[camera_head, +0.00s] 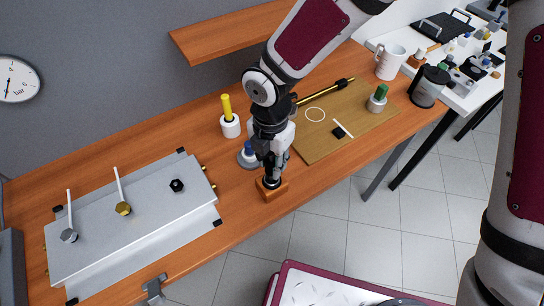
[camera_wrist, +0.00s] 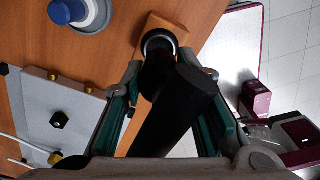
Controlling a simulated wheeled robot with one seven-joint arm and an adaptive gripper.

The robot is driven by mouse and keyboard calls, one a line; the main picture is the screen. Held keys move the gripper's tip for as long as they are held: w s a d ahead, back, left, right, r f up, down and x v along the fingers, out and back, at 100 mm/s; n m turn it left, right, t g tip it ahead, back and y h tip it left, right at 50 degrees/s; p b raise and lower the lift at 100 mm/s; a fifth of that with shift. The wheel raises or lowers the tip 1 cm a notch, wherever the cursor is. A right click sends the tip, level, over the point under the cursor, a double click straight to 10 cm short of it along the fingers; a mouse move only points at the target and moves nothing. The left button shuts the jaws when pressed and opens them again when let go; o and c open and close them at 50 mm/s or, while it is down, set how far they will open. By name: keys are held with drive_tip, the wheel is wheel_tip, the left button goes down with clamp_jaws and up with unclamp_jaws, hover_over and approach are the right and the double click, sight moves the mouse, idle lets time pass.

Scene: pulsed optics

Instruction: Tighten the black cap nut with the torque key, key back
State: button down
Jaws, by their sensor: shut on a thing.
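The black cap nut (camera_head: 177,185) sits on the right part of the top of a grey metal box (camera_head: 120,225); it also shows at the left of the wrist view (camera_wrist: 59,119). My gripper (camera_head: 270,178) points down over a small wooden block (camera_head: 272,192) near the table's front edge. In the wrist view its fingers (camera_wrist: 170,88) are shut on a thick black handle, which I take for the torque key (camera_wrist: 175,115). The key's lower end lies over the block's ringed hole (camera_wrist: 158,36). I cannot tell whether it is seated there.
Two other nuts with white rods, one grey (camera_head: 69,235) and one brass (camera_head: 123,208), stand on the box. A blue-topped holder (camera_head: 248,155) and a yellow-handled tool (camera_head: 227,108) stand close behind my gripper. A wooden board (camera_head: 330,140) lies to the right.

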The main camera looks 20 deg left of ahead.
drive_tip(key=shift+w+f+b, duration=0.15)
drive_tip(key=shift+f+b, duration=0.2)
drive_tip(key=shift+f, duration=0.2)
drive_tip(key=c, duration=1.2)
unclamp_jaws()
wheel_tip(320, 180, up, 12)
drive_tip(key=shift+f, duration=0.1)
drive_tip(key=shift+r+p, duration=0.85)
drive_tip(key=shift+r, duration=0.35)
drive_tip(key=shift+r+p, duration=0.6)
drive_tip(key=shift+r, duration=0.35)
